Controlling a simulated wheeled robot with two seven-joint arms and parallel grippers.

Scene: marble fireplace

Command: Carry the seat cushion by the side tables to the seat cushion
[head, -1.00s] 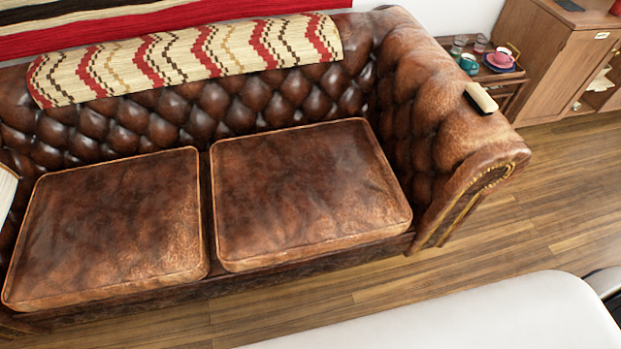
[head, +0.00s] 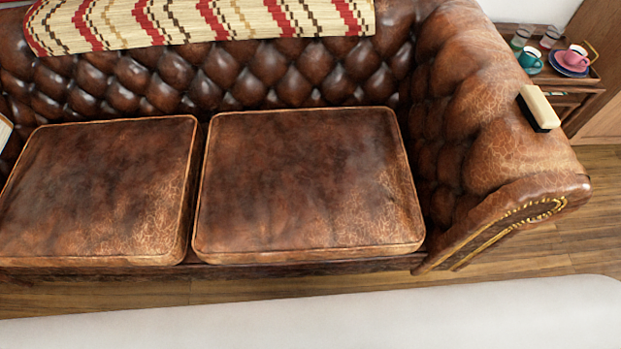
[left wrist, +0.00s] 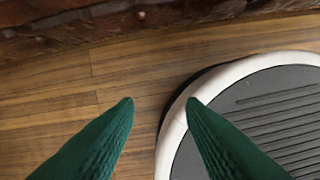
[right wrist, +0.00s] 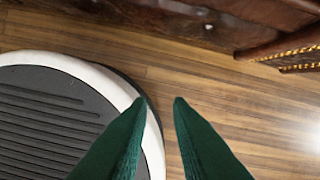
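Two brown leather seat cushions lie side by side on the sofa in the head view, the left cushion (head: 98,190) and the right cushion (head: 308,182). The right cushion is the nearer one to the side table (head: 585,88) beyond the sofa's right arm. My left gripper (left wrist: 158,103) shows in the left wrist view with its green fingers apart and nothing between them. My right gripper (right wrist: 162,102) shows in the right wrist view, also with fingers apart and empty. Both point at the wooden floor, in front of the sofa. Neither gripper shows in the head view.
A cream and black block (head: 540,108) rests on the sofa's right arm (head: 500,120). Cups, a saucer and glasses stand on the side table. A patterned blanket (head: 200,20) hangs over the sofa back. Wooden floor (head: 510,253) is clear at the sofa's front right.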

